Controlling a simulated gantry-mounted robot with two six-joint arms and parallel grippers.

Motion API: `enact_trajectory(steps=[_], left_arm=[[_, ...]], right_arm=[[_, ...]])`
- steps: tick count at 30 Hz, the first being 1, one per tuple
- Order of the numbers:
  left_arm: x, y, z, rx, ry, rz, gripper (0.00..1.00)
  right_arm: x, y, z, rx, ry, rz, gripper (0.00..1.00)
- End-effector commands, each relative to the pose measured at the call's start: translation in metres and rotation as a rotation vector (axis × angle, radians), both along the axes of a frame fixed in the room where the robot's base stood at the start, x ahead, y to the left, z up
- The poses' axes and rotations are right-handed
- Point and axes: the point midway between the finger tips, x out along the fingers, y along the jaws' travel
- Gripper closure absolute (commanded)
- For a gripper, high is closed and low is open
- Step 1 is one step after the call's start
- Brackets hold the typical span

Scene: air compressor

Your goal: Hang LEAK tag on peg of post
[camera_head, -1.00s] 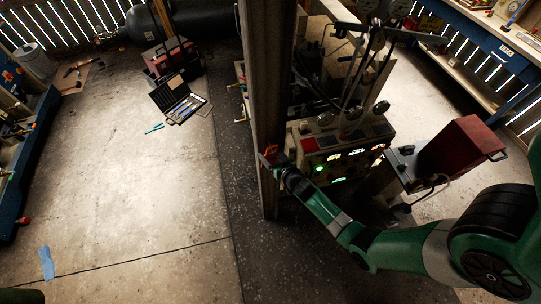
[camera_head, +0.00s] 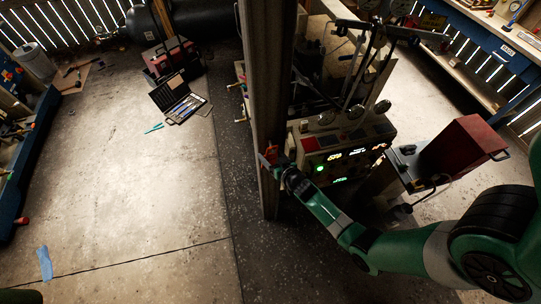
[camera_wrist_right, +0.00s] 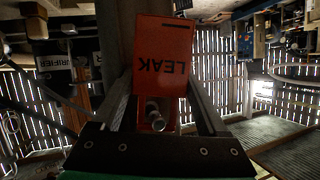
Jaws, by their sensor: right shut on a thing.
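My right gripper (camera_head: 277,163) is shut on the tag, close beside the post. In the wrist view the fingers of my right gripper (camera_wrist_right: 162,100) flank the tag. A metal peg-like cylinder (camera_wrist_right: 154,112) shows between them below the lettering, with orange around it. I cannot tell whether the tag is around the peg. My left gripper is out of view.
The compressor control panel (camera_head: 340,155) with lit displays stands right of the post. A red box (camera_head: 462,149) sits further right. An open tool case (camera_head: 179,100) lies on the floor at the left. The floor left of the post is mostly clear.

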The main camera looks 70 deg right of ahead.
Motion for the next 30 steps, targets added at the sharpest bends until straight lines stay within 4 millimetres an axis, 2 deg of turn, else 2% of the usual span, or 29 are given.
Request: enact_trajectory(steps=[11,12,16,30], left_arm=[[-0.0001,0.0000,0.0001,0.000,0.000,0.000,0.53],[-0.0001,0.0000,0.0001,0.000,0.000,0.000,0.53],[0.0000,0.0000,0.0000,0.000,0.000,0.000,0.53],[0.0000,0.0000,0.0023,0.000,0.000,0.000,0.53]], right_arm=[[0.0000,0.0000,0.0001,0.000,0.000,0.000,0.87],[0.0000,0.0000,0.0001,0.000,0.000,0.000,0.22],[-0.0001,-0.0001,0.0000,0.000,0.000,0.000,0.00],[-0.0054,0.0028,0.0017,0.001,0.003,-0.002,0.00]])
